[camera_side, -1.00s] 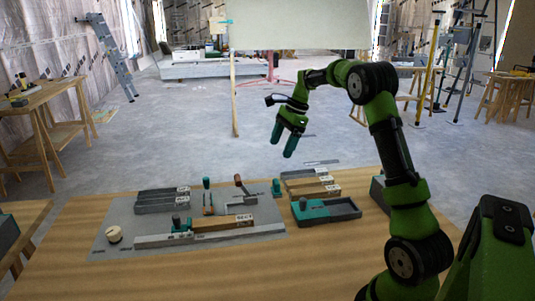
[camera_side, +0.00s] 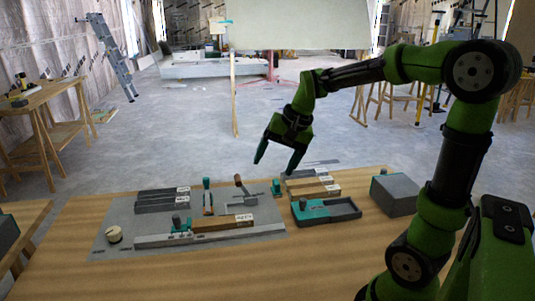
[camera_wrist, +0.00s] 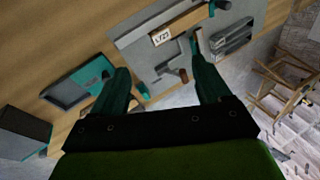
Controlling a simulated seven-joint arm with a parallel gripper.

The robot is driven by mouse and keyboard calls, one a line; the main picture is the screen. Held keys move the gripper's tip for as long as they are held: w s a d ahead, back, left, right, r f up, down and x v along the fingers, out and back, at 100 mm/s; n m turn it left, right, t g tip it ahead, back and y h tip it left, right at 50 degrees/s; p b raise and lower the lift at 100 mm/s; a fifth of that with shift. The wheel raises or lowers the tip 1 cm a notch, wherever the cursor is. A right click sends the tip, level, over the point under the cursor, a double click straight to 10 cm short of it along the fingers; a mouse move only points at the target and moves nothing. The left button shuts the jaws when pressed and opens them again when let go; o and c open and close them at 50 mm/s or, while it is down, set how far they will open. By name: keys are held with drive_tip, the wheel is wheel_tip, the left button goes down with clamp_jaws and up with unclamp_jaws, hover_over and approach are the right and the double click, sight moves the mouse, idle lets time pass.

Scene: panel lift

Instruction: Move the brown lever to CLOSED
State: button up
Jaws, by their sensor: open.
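The brown lever (camera_side: 239,180) stands on the grey panel (camera_side: 120,222), on a grey base. Its brown handle tilts up and left in the side view. In the wrist view the brown handle (camera_wrist: 183,76) shows between my fingers, nearer the right one. My gripper (camera_side: 276,164) is open and empty, fingers pointing down, above and to the right of the lever and apart from it. The fingers also show in the wrist view (camera_wrist: 158,70). The CLOSED marking is too small to read.
A teal-handled lever (camera_side: 206,184) stands just left of the brown one. A labelled brown block (camera_side: 222,223) lies in front. Grey and brown blocks, a teal and grey tray (camera_side: 326,212) and a grey box (camera_side: 396,194) stand around. A cream knob (camera_side: 113,234) is at front left.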

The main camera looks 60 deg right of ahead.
drive_tip(key=s+a+n, duration=0.1)
drive_tip(key=s+a, duration=0.1)
drive_tip(key=s+a+n, duration=0.1)
drive_tip(key=a+n, duration=0.1)
drive_tip(key=shift+s+a+r+t, duration=0.1)
drive_tip(key=shift+s+a+t, duration=0.2)
drive_tip(key=shift+s+a, duration=0.05)
drive_tip(key=s+a+r+n+t, duration=0.1)
drive_tip(key=s+a+n+t, duration=0.1)
drive_tip(key=s+a+n, duration=0.2)
drive_tip(key=s+a, duration=0.3)
drive_tip(key=shift+a+n+y, duration=0.3)
drive_tip(key=shift+y, duration=0.1)
drive_tip(key=shift+s, duration=0.1)
